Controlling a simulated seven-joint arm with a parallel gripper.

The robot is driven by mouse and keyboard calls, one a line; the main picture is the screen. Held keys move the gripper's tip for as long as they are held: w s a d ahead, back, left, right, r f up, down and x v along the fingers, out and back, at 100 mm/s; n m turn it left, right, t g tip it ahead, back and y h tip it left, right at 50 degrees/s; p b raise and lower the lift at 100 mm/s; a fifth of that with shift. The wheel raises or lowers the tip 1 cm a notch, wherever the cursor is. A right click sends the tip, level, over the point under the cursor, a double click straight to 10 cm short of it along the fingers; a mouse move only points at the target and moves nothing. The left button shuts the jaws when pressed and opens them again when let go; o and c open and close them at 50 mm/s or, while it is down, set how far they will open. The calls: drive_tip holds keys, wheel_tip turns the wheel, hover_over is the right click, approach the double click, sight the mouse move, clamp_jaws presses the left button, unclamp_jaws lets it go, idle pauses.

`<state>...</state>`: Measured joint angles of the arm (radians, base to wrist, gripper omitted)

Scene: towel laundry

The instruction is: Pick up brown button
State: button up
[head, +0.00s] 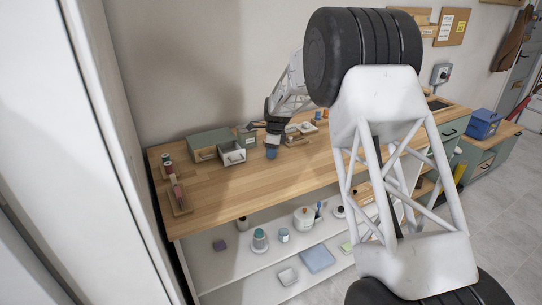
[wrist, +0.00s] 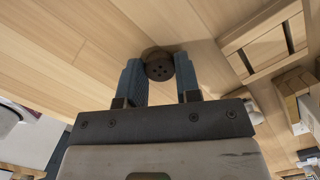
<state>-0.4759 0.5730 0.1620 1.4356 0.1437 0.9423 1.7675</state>
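The brown button (wrist: 159,69) is a small dark round disc with several holes, seen in the wrist view between the tips of my two blue fingers. My gripper (wrist: 159,75) has a finger against each side of the button, with no clear gap on either side. A soft round shadow lies on the wood beyond the button, so it appears slightly above the surface. In the head view my gripper (head: 271,153) is low over the wooden worktop (head: 235,190); the button cannot be made out there.
A grey-green box (head: 206,143) with a pale open drawer (head: 233,156) stands left of my gripper. Wooden trays (head: 300,133) lie to its right, one close by in the wrist view (wrist: 266,45). Spools stand on a rack (head: 179,200) at the left end. The front worktop is clear.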

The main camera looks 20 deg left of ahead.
drive_tip(key=c, duration=0.3)
drive_tip(key=shift+r, duration=0.15)
drive_tip(key=shift+r, duration=1.55)
drive_tip(key=s+d, duration=0.2)
drive_tip(key=s, duration=0.2)
drive_tip(key=s+d+r, duration=0.1)
drive_tip(key=s+d, duration=0.2)
drive_tip(key=s, duration=0.2)
drive_tip(key=s+d, duration=0.2)
drive_tip(key=s, duration=0.3)
drive_tip(key=shift+s+d+r, duration=0.1)
drive_tip(key=shift+d+r, duration=0.15)
drive_tip(key=shift+r, duration=0.05)
